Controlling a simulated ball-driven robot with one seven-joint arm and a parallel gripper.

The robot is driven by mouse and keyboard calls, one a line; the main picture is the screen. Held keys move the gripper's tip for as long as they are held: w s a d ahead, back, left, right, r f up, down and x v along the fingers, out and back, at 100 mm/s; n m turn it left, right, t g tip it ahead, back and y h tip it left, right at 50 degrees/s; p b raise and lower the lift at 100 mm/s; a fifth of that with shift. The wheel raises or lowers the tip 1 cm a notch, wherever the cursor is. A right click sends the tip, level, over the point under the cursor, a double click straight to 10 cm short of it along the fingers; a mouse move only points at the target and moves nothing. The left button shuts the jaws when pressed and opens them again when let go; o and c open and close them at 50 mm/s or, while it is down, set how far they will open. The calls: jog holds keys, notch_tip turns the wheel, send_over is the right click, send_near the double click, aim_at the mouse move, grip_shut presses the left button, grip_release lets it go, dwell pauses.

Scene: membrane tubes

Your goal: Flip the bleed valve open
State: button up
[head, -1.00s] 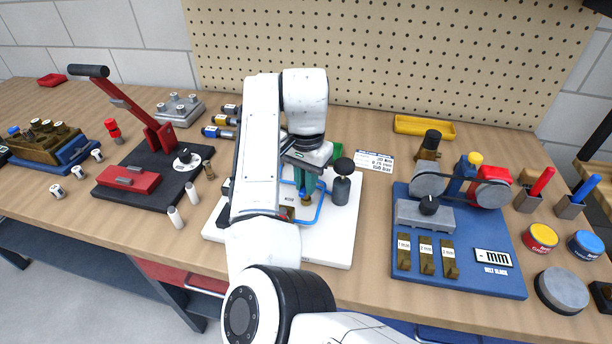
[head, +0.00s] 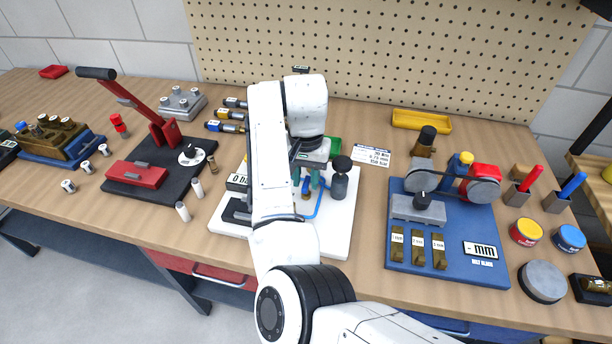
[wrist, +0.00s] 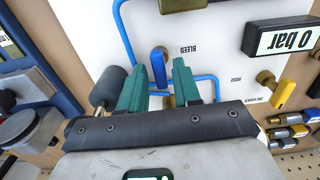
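The bleed valve has a blue lever (wrist: 159,60) beside the printed word BLEED on a white panel (wrist: 215,55). It also shows in the head view, as a small blue lever (head: 306,185) with brass below it. My gripper (wrist: 166,66) has two green fingers, parted with a clear gap and nothing gripped. In the wrist view the lever appears in front of the gap, nearer the left fingertip; I cannot tell if they touch. In the head view my gripper (head: 306,179) hangs over the panel, a finger on each side of the lever. Brass shows between the fingers.
A yellow lever (wrist: 285,92) on a brass valve and a 0 bar display (wrist: 283,38) are on the same panel. A dark cylinder (head: 340,180) stands close right of my gripper. Blue tubing (wrist: 122,30) runs around the lever. A blue block fixture (head: 455,262) lies further right.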

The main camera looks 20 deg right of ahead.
aim_at(306, 182)
jog(key=shift+o, duration=0.5)
jog(key=shift+r, duration=0.1)
notch_tip(306, 182, up, 11)
jog(key=p, duration=0.1)
jog(key=shift+f, duration=0.2)
dwell(0.4)
